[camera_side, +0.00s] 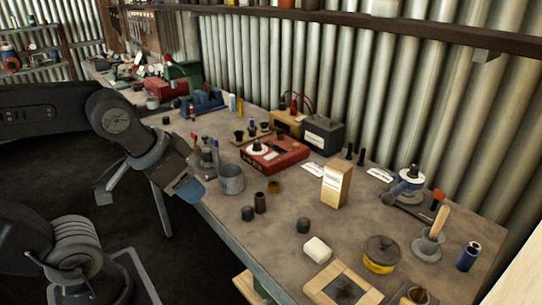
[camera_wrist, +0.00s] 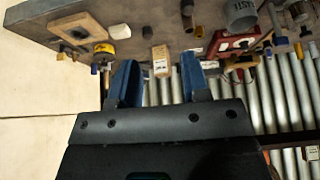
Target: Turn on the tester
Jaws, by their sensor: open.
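The tester appears to be the red box (camera_side: 290,163) with a white round dial on top, near the middle of the bench. It also shows in the wrist view (camera_wrist: 222,44) near the top, right of my fingers. Its switch is too small to make out. My gripper (camera_side: 186,186) hangs off the bench's front edge at the left, apart from the tester and lower left of it. In the wrist view its two blue fingers (camera_wrist: 160,82) are spread, with nothing between them.
A grey cup (camera_side: 231,179) stands between my gripper and the tester, with tools in a holder beside it. A yellow box (camera_side: 288,122) and a dark box (camera_side: 322,135) stand behind the tester. A cardboard carton (camera_side: 335,186) stands to its right.

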